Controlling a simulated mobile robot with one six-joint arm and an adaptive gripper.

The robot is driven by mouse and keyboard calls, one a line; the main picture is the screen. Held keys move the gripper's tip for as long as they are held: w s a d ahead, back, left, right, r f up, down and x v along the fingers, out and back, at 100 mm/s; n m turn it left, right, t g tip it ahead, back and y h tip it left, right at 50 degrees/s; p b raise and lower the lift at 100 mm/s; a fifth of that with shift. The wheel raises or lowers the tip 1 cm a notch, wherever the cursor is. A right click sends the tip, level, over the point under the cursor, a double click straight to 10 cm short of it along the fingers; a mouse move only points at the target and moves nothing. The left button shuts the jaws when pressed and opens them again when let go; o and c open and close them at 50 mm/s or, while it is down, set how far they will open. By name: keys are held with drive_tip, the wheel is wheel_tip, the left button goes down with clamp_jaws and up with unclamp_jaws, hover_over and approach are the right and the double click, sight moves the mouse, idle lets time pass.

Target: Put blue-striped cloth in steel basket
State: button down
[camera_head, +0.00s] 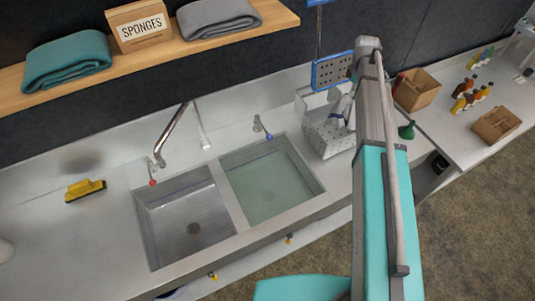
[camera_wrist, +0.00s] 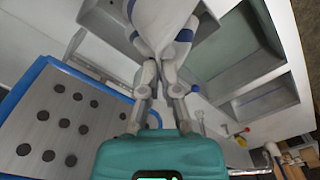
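My gripper (camera_wrist: 160,72) is shut on the blue-striped cloth (camera_wrist: 165,22), a white bunch with blue bands, at the top of the wrist view. In the head view the cloth (camera_head: 346,112) shows as a small white and blue patch at the steel basket (camera_head: 327,138). My arm partly covers it there, and my gripper is mostly hidden. The basket is a pale perforated box on the counter, right of the sinks. I cannot tell whether the cloth touches the basket or hangs above it.
A blue-framed perforated panel (camera_head: 331,70) stands behind the basket, and it looms close in the wrist view (camera_wrist: 60,118). Two sink basins (camera_head: 188,222) lie left of the basket. A green funnel (camera_head: 407,131) and wooden box (camera_head: 417,91) stand to the right. A shelf (camera_head: 145,60) hangs above.

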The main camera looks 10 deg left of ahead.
drive_tip(key=shift+w+a+f+b, duration=0.2)
drive_tip(key=shift+f+b, duration=3.5)
drive_tip(key=shift+f, duration=0.1)
drive_tip(key=shift+w+a+f+b, duration=0.15)
drive_tip(key=shift+f+b, duration=3.5)
drive_tip(key=shift+f, duration=0.15)
drive_tip(key=shift+w+a+f+b, duration=0.2)
drive_tip(key=shift+f+b, duration=3.5)
drive_tip(key=shift+f, duration=0.1)
drive_tip(key=c, duration=0.8)
unclamp_jaws()
drive_tip(key=o, duration=0.6)
drive_tip(key=shift+o, duration=1)
drive_tip(key=shift+r, duration=0.1)
